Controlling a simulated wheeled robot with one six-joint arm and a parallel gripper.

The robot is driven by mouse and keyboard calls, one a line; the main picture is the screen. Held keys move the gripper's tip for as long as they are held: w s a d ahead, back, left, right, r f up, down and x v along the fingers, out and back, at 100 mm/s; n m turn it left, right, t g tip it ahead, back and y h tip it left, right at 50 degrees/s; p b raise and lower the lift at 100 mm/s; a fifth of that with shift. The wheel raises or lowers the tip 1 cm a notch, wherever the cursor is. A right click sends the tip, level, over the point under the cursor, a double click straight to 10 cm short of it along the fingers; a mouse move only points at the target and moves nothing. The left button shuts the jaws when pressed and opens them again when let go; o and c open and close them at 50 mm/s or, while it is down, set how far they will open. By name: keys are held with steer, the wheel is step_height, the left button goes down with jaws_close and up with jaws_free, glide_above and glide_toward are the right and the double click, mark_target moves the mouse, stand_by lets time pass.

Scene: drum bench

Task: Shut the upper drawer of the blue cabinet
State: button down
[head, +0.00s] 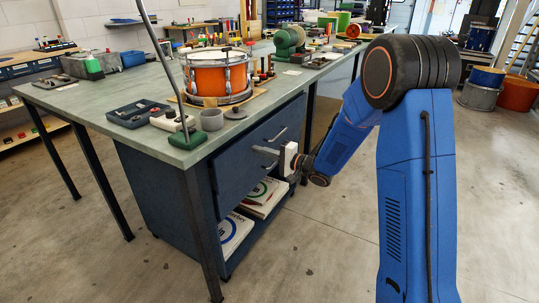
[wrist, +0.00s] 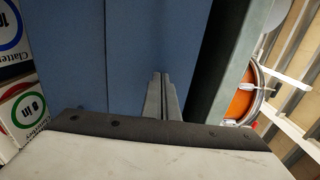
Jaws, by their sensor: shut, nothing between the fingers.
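The blue cabinet (head: 155,185) stands under the bench top. Its upper drawer (head: 235,168) has a blue front with a grey bar handle (head: 277,134). In the wrist view the two fingers of my gripper (wrist: 160,76) lie together and point at the blue drawer front (wrist: 135,45). I cannot tell whether the tips touch it, nor how far the drawer stands out.
The bench edge (wrist: 232,75) runs close above the drawer. An orange drum (head: 218,75), a grey tray (head: 138,112) and a lamp base (head: 188,138) stand on the bench. Boxes (head: 265,196) lie in the open shelf below. The floor at the front is clear.

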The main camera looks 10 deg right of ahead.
mark_target(250, 147)
steer(key=shift+w+a, duration=0.35)
steer(key=shift+a, duration=0.15)
steer(key=shift+a, duration=0.1)
steer(key=shift+x, duration=0.8)
steer(key=shift+w+r, duration=0.1)
steer(key=shift+r, duration=0.05)
